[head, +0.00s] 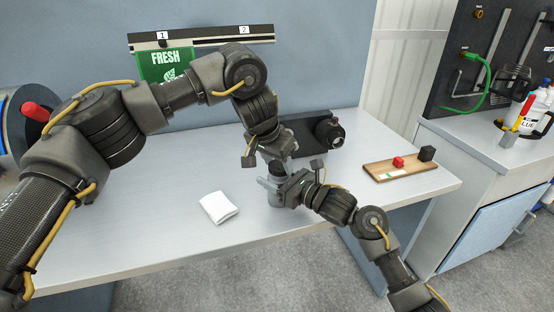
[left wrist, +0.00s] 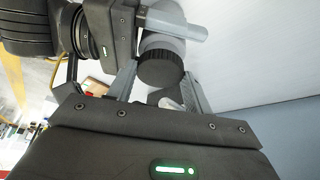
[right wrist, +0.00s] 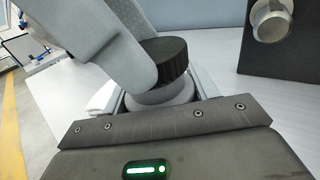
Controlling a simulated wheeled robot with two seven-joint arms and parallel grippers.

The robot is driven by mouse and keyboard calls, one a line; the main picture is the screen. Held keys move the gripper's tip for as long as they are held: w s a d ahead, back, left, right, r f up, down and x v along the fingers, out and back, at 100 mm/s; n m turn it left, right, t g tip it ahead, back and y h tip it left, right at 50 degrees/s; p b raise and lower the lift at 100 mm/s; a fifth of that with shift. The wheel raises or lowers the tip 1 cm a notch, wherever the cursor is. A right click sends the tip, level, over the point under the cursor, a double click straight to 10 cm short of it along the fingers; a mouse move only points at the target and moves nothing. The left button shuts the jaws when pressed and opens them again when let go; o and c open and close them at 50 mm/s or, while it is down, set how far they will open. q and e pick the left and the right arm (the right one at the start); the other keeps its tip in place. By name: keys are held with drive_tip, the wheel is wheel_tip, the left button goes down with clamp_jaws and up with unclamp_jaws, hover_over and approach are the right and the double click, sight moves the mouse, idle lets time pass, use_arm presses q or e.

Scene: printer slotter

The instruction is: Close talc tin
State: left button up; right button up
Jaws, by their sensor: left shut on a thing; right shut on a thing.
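The talc tin has a grey round body (right wrist: 160,96) and a black ribbed cap (right wrist: 166,58), seen close up in the right wrist view. In the head view the tin stands upright near the middle of the table, with its cap (head: 277,168) on top. My right gripper (head: 270,184) is shut on the grey body from the right side. My left gripper (left wrist: 160,82) comes from above, its fingers on either side of the black cap (left wrist: 161,69), shut on it. The cap sits against the body's top; I cannot tell how tight it is.
A folded white cloth (head: 219,207) lies left of the tin. A black box with a round knob (head: 310,135) stands behind. A wooden board (head: 388,175) with a red and a black block lies at the right. The table's left part is clear.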

use_arm(q)
drive_tip(key=shift+f, duration=0.55)
idle(0.4)
drive_tip(key=o, duration=0.5)
use_arm(e)
clamp_jaws()
use_arm(q)
drive_tip(key=o, duration=0.4)
drive_tip(key=shift+s+d, duration=0.1)
drive_tip(key=shift+d, duration=0.05)
